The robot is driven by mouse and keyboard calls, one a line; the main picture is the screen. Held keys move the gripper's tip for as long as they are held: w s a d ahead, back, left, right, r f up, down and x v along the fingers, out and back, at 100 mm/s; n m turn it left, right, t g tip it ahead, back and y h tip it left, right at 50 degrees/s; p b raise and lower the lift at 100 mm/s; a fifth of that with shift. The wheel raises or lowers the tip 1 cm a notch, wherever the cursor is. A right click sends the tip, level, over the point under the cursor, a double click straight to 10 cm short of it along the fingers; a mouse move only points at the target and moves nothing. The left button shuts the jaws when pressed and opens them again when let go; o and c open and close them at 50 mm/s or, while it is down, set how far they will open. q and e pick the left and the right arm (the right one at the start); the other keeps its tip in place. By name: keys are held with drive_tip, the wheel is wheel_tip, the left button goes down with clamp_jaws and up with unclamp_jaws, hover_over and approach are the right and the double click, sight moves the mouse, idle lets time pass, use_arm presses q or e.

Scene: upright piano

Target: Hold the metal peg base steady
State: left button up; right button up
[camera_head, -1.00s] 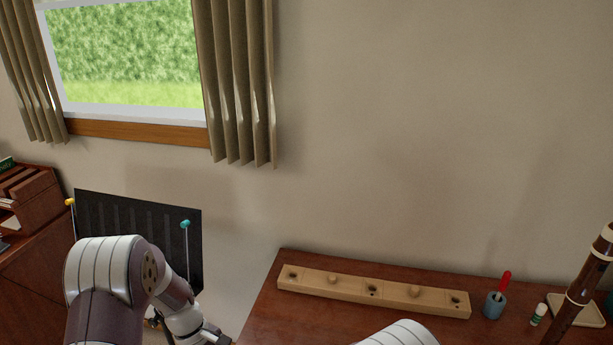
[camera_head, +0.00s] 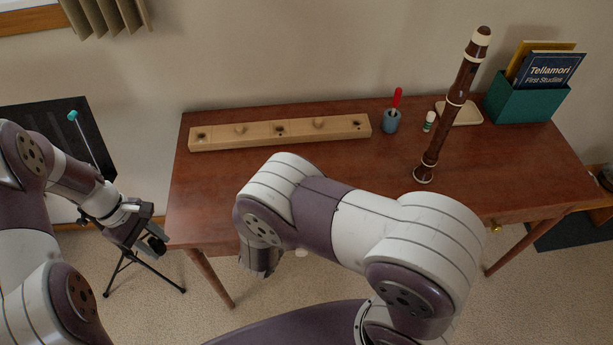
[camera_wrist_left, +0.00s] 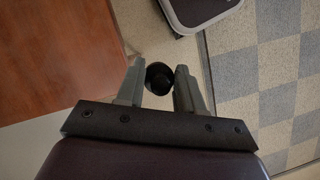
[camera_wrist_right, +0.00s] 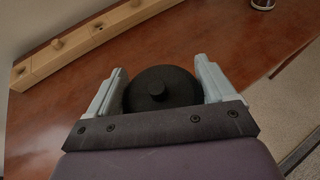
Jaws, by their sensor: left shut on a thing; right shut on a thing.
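My right gripper (camera_wrist_right: 160,72) is shut on a black round disc with a small central knob (camera_wrist_right: 157,88), which looks like the metal peg base. It is above the front of the brown desk in the right wrist view. In the head view my right arm largely hides that gripper and the disc. My left gripper (camera_wrist_left: 158,84) is shut on a smaller black round piece (camera_wrist_left: 159,74), seen end-on; I cannot tell what it is. In the head view it is left of the desk, and the two grippers are apart.
On the desk (camera_head: 340,165) lie a pale wooden block with holes (camera_head: 280,132), a blue cup with a red-handled tool (camera_head: 391,121) and a green box with books (camera_head: 527,97). A tall dark woodwind (camera_head: 455,105) stands upright there. A black tripod (camera_head: 112,277) stands on the carpet at left.

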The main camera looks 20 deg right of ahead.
drive_tip(key=w+a+f+n+t+y, duration=0.1)
drive_tip(key=a+n+t+y, duration=0.2)
drive_tip(key=a, duration=0.7)
drive_tip(key=n+y, duration=0.2)
drive_tip(key=y, duration=0.1)
drive_tip(key=shift+w+a+n, duration=0.15)
drive_tip(key=shift+a+n, duration=0.25)
drive_tip(key=shift+f, duration=0.15)
use_arm(q)
drive_tip(key=d+r+n+t, duration=0.1)
drive_tip(key=d+r, duration=0.4)
drive_tip(key=d, duration=0.6)
drive_tip(key=d+r+n+h, duration=0.1)
drive_tip(key=d+r+n, duration=0.3)
drive_tip(key=d, duration=0.7)
drive_tip(key=shift+w+d+r+t, duration=0.2)
drive_tip(key=shift+r+t, duration=0.2)
drive_tip(key=shift+r, duration=0.25)
drive_tip(key=shift+f, duration=0.1)
drive_tip(key=shift+f, duration=1.9)
